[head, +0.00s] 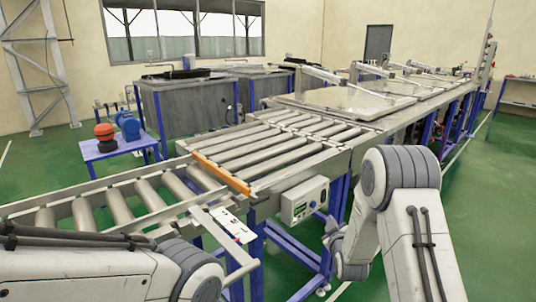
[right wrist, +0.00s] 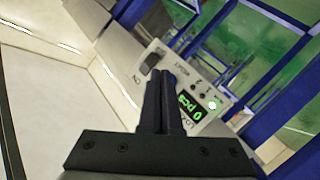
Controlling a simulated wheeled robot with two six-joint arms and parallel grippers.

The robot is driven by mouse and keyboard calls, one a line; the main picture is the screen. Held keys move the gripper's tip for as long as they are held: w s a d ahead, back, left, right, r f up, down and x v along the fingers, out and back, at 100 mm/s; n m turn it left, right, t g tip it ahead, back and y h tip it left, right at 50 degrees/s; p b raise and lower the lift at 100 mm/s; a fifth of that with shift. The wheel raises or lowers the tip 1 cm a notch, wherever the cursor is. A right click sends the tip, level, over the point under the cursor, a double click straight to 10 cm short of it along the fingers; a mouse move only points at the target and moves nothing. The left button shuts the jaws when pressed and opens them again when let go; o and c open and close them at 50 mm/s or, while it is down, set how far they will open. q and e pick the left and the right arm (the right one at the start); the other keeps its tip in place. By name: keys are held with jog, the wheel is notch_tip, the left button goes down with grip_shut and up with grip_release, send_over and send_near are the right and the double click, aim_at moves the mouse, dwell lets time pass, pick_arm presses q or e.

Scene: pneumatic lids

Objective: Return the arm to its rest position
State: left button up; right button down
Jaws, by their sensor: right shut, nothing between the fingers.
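My right arm (head: 400,185) comes in from the lower right of the head view, and bends down at a rounded grey joint. Its wrist and gripper (head: 334,228) are partly hidden behind the arm links, just right of the control box (head: 304,200). In the right wrist view the black fingers (right wrist: 165,78) are together with nothing between them. They point toward the control box (right wrist: 190,107), which shows a lit green display reading 0 pcs; contact is not visible. My left arm (head: 100,274) lies across the lower left of the head view; its gripper is out of view.
A roller conveyor (head: 258,150) with an orange bar (head: 222,174) runs from the left toward the back right. Flat lids (head: 345,101) lie farther along the line. Blue frame legs stand below. A small blue table (head: 103,151) stands at left. Green floor (head: 480,220) is open at right.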

jog(key=s+a+r+m+g+y, duration=0.1)
jog(key=s+a+m+g, duration=0.35)
jog(key=s, duration=1.05)
jog(key=s+a+m+g+y, duration=0.1)
jog(key=s+m+g, duration=0.1)
jog(key=s+g, duration=0.9)
jog(key=s+a+r+n+p, duration=0.7)
jog(key=s+a+r+p, duration=0.3)
jog(key=s+a+r, duration=0.3)
jog(key=s+r, duration=0.3)
jog(key=shift+s+a+y, duration=0.2)
jog(key=shift+a+y, duration=0.1)
jog(key=shift+a, duration=0.05)
